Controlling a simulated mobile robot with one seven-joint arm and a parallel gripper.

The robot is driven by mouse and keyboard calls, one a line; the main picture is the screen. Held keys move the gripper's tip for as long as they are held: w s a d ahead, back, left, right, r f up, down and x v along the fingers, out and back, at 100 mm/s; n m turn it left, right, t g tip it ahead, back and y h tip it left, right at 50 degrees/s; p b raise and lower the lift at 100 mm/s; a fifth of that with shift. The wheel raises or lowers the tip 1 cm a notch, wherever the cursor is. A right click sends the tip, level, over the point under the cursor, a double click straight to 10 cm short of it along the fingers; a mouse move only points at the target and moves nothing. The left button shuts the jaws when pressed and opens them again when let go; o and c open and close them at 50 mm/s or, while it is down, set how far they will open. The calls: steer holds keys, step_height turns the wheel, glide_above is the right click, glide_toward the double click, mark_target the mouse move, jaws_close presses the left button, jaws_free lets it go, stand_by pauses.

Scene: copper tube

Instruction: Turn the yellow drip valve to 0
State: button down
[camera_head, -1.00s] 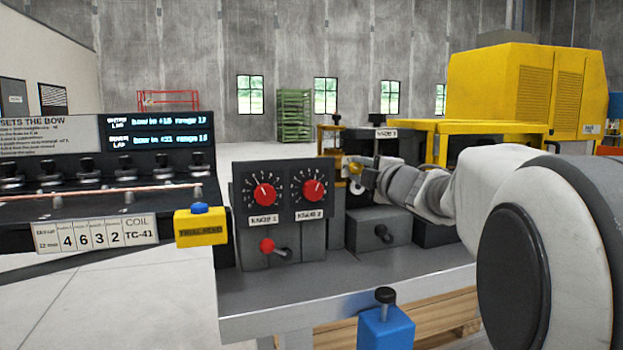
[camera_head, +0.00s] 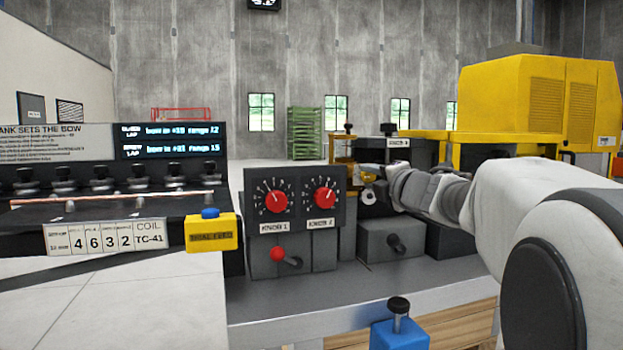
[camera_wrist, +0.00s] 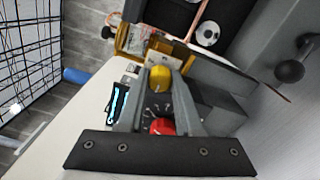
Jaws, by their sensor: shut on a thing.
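The yellow drip valve (camera_wrist: 160,78) shows in the wrist view as a small rounded yellow knob between the tips of my two fingers. My gripper (camera_wrist: 158,84) is shut on it. In the head view the yellow valve (camera_head: 369,170) is small and partly hidden by my gripper (camera_head: 374,178), which reaches in from the right, behind the knob box. A yellow-brass bracket (camera_wrist: 130,40) stands just beyond the valve in the wrist view. I cannot read a scale or setting on the valve.
A dark box with two red knobs (camera_head: 276,202) stands in front of my gripper. A yellow block with a blue button (camera_head: 211,232) is at its left. A grey box with a black lever (camera_head: 392,240) sits below my wrist. The grey bench front (camera_head: 300,300) is clear.

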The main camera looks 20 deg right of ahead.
steer(key=c, duration=0.6)
jaws_free()
